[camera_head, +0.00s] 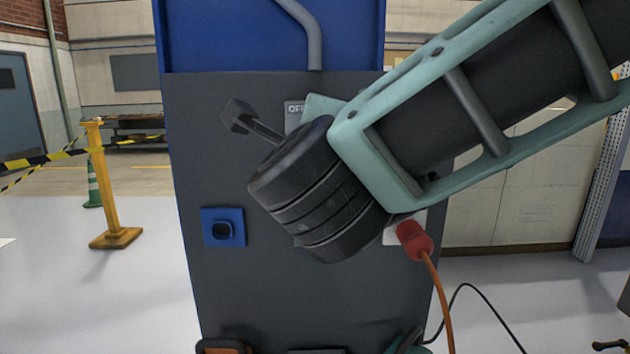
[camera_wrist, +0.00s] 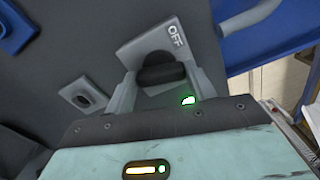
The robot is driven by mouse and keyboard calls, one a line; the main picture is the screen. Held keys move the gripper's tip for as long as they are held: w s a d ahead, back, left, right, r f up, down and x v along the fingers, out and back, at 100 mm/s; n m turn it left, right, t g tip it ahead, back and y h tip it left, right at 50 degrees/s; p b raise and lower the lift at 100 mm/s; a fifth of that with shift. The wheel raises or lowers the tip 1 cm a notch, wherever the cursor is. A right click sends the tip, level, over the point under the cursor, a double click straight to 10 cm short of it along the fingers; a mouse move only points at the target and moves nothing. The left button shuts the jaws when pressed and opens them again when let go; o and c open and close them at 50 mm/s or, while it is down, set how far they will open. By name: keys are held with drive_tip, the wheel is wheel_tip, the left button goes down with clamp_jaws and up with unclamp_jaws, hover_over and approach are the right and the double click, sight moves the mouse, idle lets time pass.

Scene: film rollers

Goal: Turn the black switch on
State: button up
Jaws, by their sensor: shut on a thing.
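The black switch (camera_wrist: 160,68) sits on a grey plate (camera_wrist: 140,48) marked OFF, in the upper middle of the wrist view. My gripper (camera_wrist: 160,78) has one grey finger on each side of the switch and is shut on it. In the head view, the lettered corner of the plate (camera_head: 294,112) shows on the dark panel. My arm hides the switch and the fingers there.
The dark panel (camera_head: 215,290) carries a blue square fitting (camera_head: 223,228) and a red plug (camera_head: 414,240) with an orange cable. A dark knobbed part (camera_head: 240,116) shows left of the plate. A yellow post (camera_head: 100,190) with striped tape stands at left, on open floor.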

drive_tip(key=m+b, duration=0.5)
drive_tip(key=b, duration=0.5)
drive_tip(key=shift+f+m, duration=0.15)
drive_tip(key=shift+m, duration=0.25)
drive_tip(key=shift+r, duration=0.2)
drive_tip(key=o, duration=1)
drive_tip(key=shift+s, duration=0.1)
